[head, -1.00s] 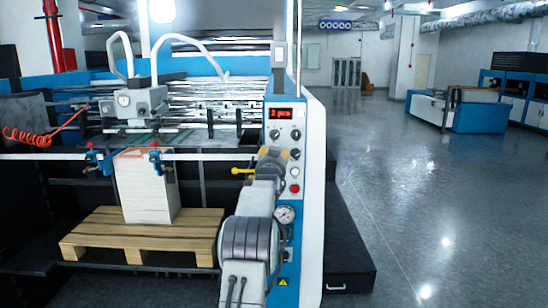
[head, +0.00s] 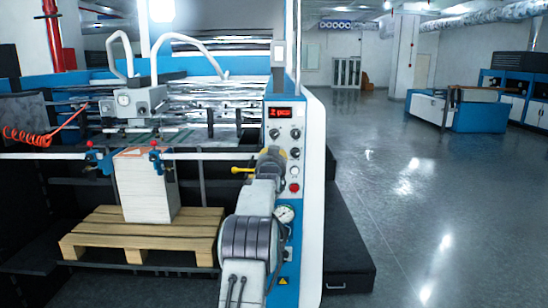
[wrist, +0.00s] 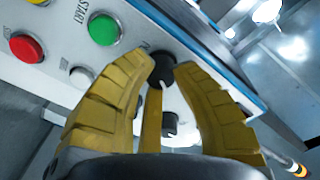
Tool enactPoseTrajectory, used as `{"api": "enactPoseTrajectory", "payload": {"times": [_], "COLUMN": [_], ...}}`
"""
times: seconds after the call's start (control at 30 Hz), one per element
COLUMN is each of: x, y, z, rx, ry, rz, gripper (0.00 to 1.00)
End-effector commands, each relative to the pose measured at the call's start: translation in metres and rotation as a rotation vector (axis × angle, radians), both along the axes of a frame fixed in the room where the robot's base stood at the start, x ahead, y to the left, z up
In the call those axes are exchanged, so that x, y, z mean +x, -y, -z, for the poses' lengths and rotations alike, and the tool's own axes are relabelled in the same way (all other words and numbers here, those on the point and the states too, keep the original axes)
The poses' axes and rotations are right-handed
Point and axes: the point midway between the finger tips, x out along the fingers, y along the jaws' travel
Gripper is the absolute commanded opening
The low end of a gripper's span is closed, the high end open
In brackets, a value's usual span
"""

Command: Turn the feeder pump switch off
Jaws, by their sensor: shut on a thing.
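In the wrist view a small black knob (wrist: 161,70) with a white mark sits on the pale control panel, between the tips of my yellow gripper fingers (wrist: 161,78). The fingers are shut on it. Lettering beside it is mostly hidden, so I cannot read whether it is the feeder pump switch. A second dark knob (wrist: 170,123) shows below, between the fingers. In the head view my gripper (head: 271,153) is against the left part of the blue control panel (head: 284,112) and hides the knob it holds.
In the wrist view a green button (wrist: 104,29) marked START and a red button (wrist: 26,48) lie to the left. Open floor (head: 440,200) lies to the right.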

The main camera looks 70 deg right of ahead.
Motion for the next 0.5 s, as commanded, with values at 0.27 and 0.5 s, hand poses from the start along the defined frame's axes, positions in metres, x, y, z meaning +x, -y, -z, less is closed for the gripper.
{"api": "enactPoseTrajectory", "payload": {"times": [0.27, 0.5], "x": [0.0012, 0.0015], "y": [-0.0002, -0.0003], "z": [0.0037, 0.0053], "rx": [-0.046, -0.099], "ry": [-0.133, -0.293], "rz": [-0.001, 0.002], "gripper": [0.0, 0.0]}}
